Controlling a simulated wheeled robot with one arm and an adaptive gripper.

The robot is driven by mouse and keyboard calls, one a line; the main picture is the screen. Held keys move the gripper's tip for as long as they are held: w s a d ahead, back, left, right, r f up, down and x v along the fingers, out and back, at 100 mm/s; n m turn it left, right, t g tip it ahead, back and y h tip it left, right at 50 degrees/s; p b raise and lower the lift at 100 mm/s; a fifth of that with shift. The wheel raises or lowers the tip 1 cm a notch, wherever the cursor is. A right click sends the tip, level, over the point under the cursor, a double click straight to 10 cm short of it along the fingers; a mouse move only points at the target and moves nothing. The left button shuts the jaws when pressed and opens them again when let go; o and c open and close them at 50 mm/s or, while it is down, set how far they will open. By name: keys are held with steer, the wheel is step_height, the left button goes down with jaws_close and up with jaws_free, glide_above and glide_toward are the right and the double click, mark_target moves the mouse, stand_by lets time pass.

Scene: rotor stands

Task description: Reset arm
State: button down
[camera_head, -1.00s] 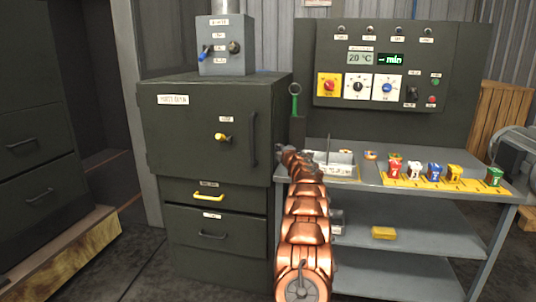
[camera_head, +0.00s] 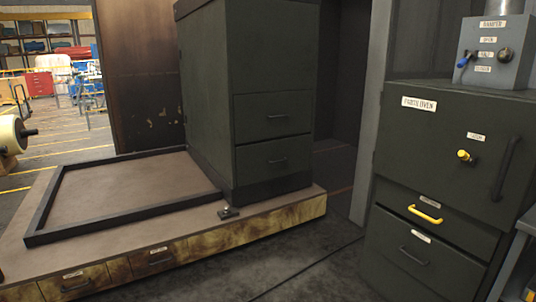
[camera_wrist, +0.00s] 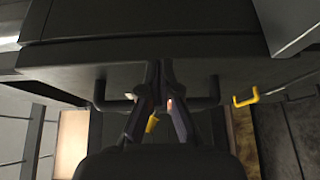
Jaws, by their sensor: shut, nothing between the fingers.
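My gripper (camera_wrist: 160,68) shows in the wrist view, its two dark fingers close together at the tips. It is shut and holds nothing. The fingers point toward a dark surface with black handles and a yellow handle (camera_wrist: 245,96). A small yellow piece (camera_wrist: 152,124) shows between or behind the fingers; I cannot tell which. My arm and gripper are out of the head view.
The dark green parts oven (camera_head: 435,145) stands at right, with a yellow drawer handle (camera_head: 425,214) and a grey control box (camera_head: 495,55) on top. A tall dark cabinet (camera_head: 270,100) stands on a low wooden platform (camera_head: 225,238). Floor at the front centre is clear.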

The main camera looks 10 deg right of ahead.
steer(key=w+a+r+m+g, duration=0.15)
steer(key=w+a+m, duration=0.25)
steer(key=a, duration=0.6)
steer(key=w+a+r+m+g, duration=0.1)
steer(key=w+a+m+g, duration=0.3)
steer(key=a, duration=0.6)
steer(key=s+a+f+m+g+y, duration=0.1)
steer(key=s+a+f+y, duration=0.15)
steer(key=a, duration=0.65)
steer(key=s+a+f+g+y, duration=0.1)
steer(key=s+a+f, duration=0.15)
steer(key=a, duration=0.65)
steer(key=s+a+f+m+g+y, duration=0.1)
steer(key=a+f+y, duration=0.15)
steer(key=a, duration=0.65)
steer(key=s+a+f+g+y, duration=0.2)
steer(key=s+a+f+g, duration=0.15)
steer(key=s+a, duration=0.75)
steer(key=s+a+f+g+y, duration=0.2)
steer(key=s+a+f, duration=0.2)
steer(key=s+a, duration=0.65)
steer(key=s+a+f+g+y, duration=0.1)
steer(key=s+a+f+g, duration=0.15)
steer(key=s+a, duration=0.8)
steer(key=s+p+v, duration=0.3)
steer(key=p+v, duration=1.1)
steer(key=shift+s+r+t+y, duration=0.3)
steer(key=shift+s+r+t, duration=0.15)
steer(key=shift+s+r, duration=0.05)
